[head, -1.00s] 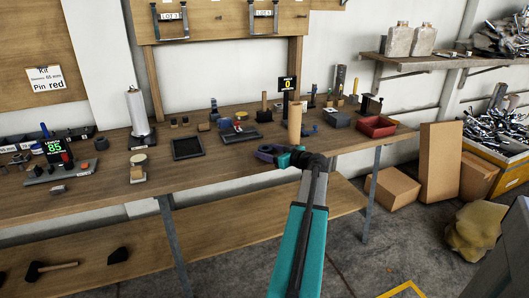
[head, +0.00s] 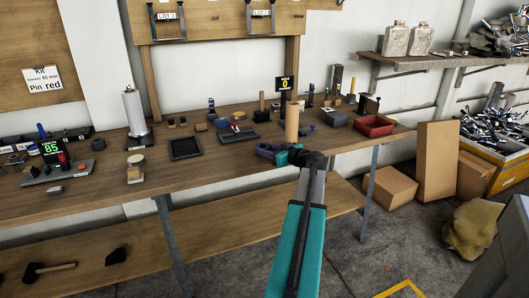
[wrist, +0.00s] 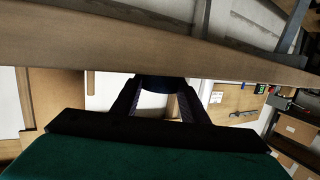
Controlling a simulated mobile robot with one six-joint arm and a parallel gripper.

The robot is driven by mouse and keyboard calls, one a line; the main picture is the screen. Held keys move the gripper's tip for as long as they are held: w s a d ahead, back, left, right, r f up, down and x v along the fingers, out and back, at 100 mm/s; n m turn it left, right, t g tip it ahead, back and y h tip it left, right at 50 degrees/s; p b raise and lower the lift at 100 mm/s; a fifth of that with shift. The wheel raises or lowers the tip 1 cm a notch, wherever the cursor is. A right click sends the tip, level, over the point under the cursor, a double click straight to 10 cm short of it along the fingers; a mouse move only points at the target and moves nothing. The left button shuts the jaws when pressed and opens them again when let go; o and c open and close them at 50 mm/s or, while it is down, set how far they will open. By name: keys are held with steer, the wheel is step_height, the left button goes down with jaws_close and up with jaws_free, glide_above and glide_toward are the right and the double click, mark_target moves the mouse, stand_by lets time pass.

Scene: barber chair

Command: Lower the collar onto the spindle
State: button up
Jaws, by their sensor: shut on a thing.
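My gripper (head: 281,155) is in front of the workbench in the head view. It is shut on a dark purple-blue, rounded piece that looks like the collar (head: 266,150). The collar is a dark shape between the fingers in the wrist view (wrist: 160,83); its bore is not clear. A pale upright cylinder on a dark base (head: 134,112) stands on the bench to the left, well apart from my gripper. A tan upright cylinder (head: 292,122) stands just behind my gripper. Neither is marked, so I cannot tell which upright is the spindle.
The wooden bench (head: 215,165) carries a black tray (head: 185,148), a red bin (head: 374,125) and several small parts. A lower shelf (head: 205,222) runs beneath. Cardboard boxes (head: 437,160) stand on the floor to the right.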

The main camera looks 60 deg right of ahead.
step_height(320, 180, up, 2)
steer(key=shift+r, duration=0.2)
steer(key=shift+s+a+r, duration=0.1)
steer(key=shift+s+r, duration=0.15)
steer(key=a+f+v, duration=0.1)
steer(key=a+v, duration=0.2)
steer(key=v, duration=1.2)
steer(key=shift+f+b, duration=0.2)
steer(key=shift+b, duration=0.2)
steer(key=shift+w, duration=0.1)
